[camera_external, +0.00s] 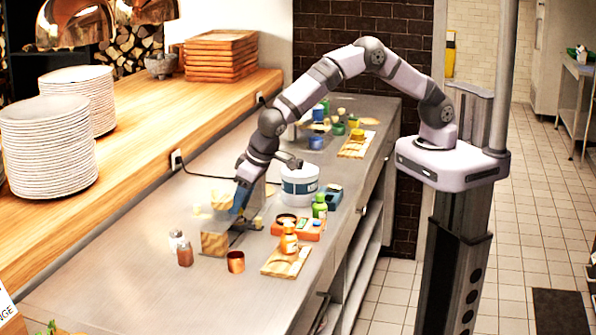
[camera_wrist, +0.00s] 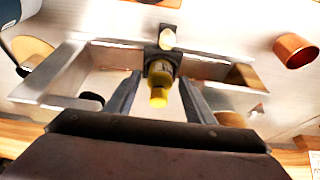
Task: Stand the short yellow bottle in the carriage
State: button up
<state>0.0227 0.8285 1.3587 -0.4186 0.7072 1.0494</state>
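The short yellow bottle (camera_wrist: 159,96) shows near the middle of the wrist view, its cap end towards the camera. Its lower part sits in or against a dark square holder (camera_wrist: 150,56) in the middle of the metal carriage (camera_wrist: 60,73); its seating is partly hidden. My gripper (camera_wrist: 160,98) has its fingers apart, one on each side of the bottle, with a visible gap on both sides. In the external view my gripper (camera_external: 238,210) is low over the counter at the carriage, and the bottle is hard to make out there.
A white tub (camera_external: 299,186) is close behind right. An orange bottle (camera_external: 289,240) stands on a wooden board (camera_external: 286,263). The front left counter is clear.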

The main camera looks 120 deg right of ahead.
jog(key=shift+r, duration=0.2)
jog(key=b+v, duration=0.3)
jog(key=v, duration=0.9)
jog(key=s+a+f+n+g+y, duration=0.1)
jog(key=s+f+n, duration=0.2)
jog(key=s, duration=0.8)
jog(key=s+a+f+n+g+y, duration=0.1)
jog(key=s+a+f+n, duration=0.1)
jog(key=s, duration=0.8)
jog(key=s+a+f+n+g+y, duration=0.1)
jog(key=s+f+n, duration=0.3)
jog(key=s, duration=0.7)
jog(key=shift+s+a+f, duration=0.3)
jog(key=shift+f, duration=0.2)
